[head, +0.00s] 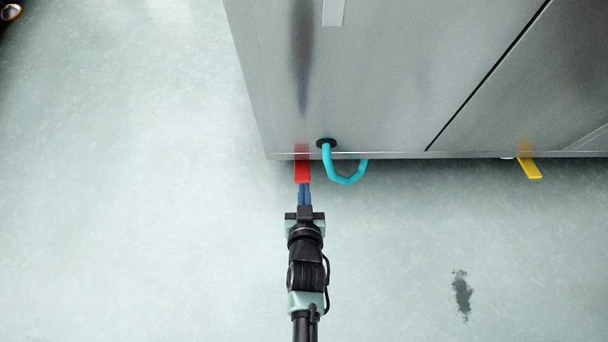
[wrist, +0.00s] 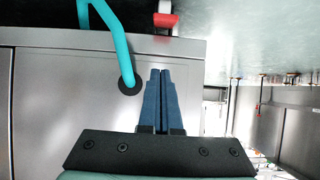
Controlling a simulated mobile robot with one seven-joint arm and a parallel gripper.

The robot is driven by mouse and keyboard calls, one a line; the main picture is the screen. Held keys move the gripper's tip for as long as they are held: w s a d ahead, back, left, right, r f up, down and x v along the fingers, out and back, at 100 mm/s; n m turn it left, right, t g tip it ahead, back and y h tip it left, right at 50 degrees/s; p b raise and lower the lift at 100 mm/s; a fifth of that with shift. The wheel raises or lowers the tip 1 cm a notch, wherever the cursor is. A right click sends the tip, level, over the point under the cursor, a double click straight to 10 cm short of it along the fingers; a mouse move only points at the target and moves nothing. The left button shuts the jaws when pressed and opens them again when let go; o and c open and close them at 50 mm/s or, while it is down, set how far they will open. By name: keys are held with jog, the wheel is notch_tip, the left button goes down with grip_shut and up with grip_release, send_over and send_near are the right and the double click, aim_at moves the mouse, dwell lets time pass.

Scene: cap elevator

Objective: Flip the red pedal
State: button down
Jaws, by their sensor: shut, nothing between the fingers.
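The red pedal (head: 302,170) sticks out from the bottom edge of the metal cabinet, left of a turquoise curved pipe. In the head view the fingertips meet the pedal's outer end. In the wrist view the fingertips (wrist: 161,73) show apart from the pedal in the picture. I cannot tell whether they touch it.
The metal cabinet (head: 370,70) stands ahead. The turquoise pipe (head: 342,178) loops out just right of the pedal. A yellow pedal (head: 529,168) sticks out farther right. The pale floor (head: 130,200) is clear on the left, and a dark stain (head: 462,294) lies at the lower right.

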jog(key=b, duration=0.7)
send_over(304, 180)
jog(key=f, duration=0.5)
jog(key=shift+w+f, duration=0.15)
jog(key=shift+w, duration=0.25)
jog(key=shift+s+f+b, duration=0.1)
jog(key=shift+f+b, duration=0.55)
jog(key=shift+f, duration=0.3)
jog(key=shift+s+f+b, duration=0.3)
jog(key=shift+f+b, duration=0.4)
jog(key=shift+f, duration=0.1)
